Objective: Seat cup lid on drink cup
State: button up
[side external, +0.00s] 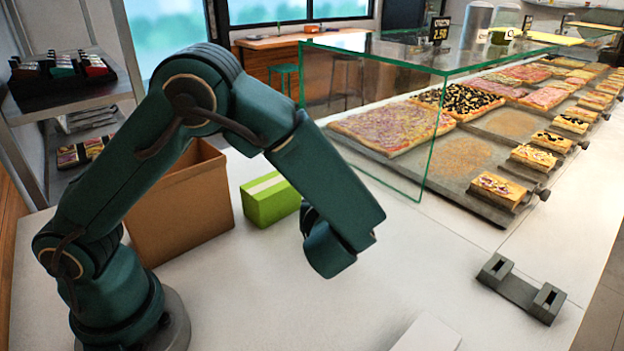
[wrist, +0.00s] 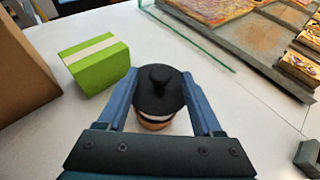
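The cup lid (wrist: 160,97) is black and round with a knob on top. In the wrist view it fills the gap between the two blue fingers of my gripper (wrist: 160,84), which appear shut on its sides. Part of a brown drink cup (wrist: 153,125) with a pale band shows just below the lid's near edge. I cannot tell whether the lid is fully seated on it. In the side view my gripper (side external: 330,250) is low over the white counter, and the arm hides its fingers, the lid and the cup.
A green box (side external: 270,200) with a pale stripe stands beside a brown carton (side external: 180,205) on the counter. A glass guard (side external: 365,110) with pizza trays is behind to the right. A grey two-post holder (side external: 520,290) sits at the right. A white block (side external: 428,335) is at the front edge.

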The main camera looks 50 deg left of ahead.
jog(key=shift+d, duration=0.1)
jog(key=v, duration=0.5)
jog(key=s+a+r+n+g+h, duration=0.2)
jog(key=s+a+r+n+g, duration=0.35)
jog(key=s+a+n, duration=0.45)
jog(key=s+d+n+t+h, duration=0.2)
jog(key=s+d+n+h, duration=0.3)
jog(key=n, duration=1.1)
jog(key=d+h, duration=0.3)
jog(key=shift+d, duration=0.15)
